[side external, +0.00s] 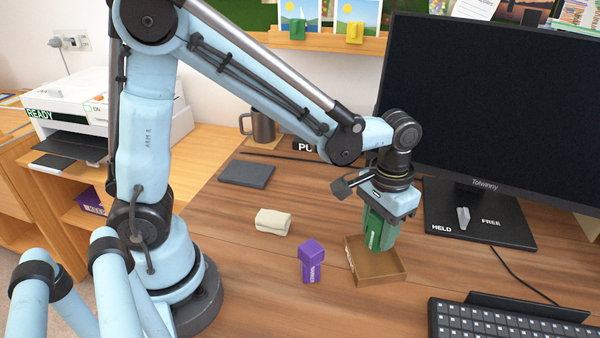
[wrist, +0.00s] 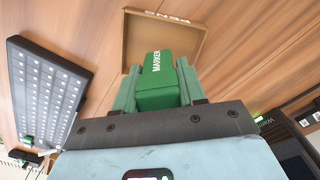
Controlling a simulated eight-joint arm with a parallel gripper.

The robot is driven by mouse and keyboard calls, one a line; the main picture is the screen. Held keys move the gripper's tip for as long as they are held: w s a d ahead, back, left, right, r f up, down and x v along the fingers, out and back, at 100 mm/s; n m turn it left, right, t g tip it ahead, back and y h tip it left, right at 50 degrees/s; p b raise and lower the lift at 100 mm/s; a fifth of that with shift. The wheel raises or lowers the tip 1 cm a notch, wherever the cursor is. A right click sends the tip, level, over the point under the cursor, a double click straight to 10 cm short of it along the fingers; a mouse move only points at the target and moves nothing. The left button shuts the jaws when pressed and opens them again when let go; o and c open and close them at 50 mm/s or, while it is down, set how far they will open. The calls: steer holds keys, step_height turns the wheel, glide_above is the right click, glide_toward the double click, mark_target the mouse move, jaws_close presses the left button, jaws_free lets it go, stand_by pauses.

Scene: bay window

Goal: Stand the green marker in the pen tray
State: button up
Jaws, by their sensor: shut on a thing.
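The green marker (side external: 374,232), a blocky piece with a white MARKER label, is held between the green fingers of my gripper (side external: 381,236). It also shows between the fingers in the wrist view (wrist: 155,82). The pen tray (side external: 384,280) is a shallow brown open box on the desk; it shows beyond the marker in the wrist view (wrist: 198,30). In the side view the marker looks about upright, with its lower end over the back part of the tray. I cannot tell whether it touches the tray floor.
A purple block-like marker (side external: 311,264) stands just left of the tray, with a beige lump (side external: 272,221) behind it. The keyboard (side external: 510,320) is at front right. The monitor (side external: 480,100) and its base (side external: 490,232) stand behind right. A dark notebook (side external: 246,174) lies back left.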

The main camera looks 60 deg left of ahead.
mark_target(376, 242)
steer(key=shift+f, duration=1.8)
steer(key=o, duration=1)
steer(key=shift+f, duration=0.15)
steer(key=shift+o, duration=0.2)
step_height(376, 242, up, 12)
steer(key=shift+s+r, duration=0.1)
steer(key=shift+r, duration=0.05)
steer(key=shift+s+a+r, duration=0.15)
steer(key=shift+a, duration=0.15)
steer(key=s+a+t, duration=0.6)
steer(key=a+t, duration=0.1)
steer(key=a, duration=0.1)
steer(key=shift+a+f, duration=0.4)
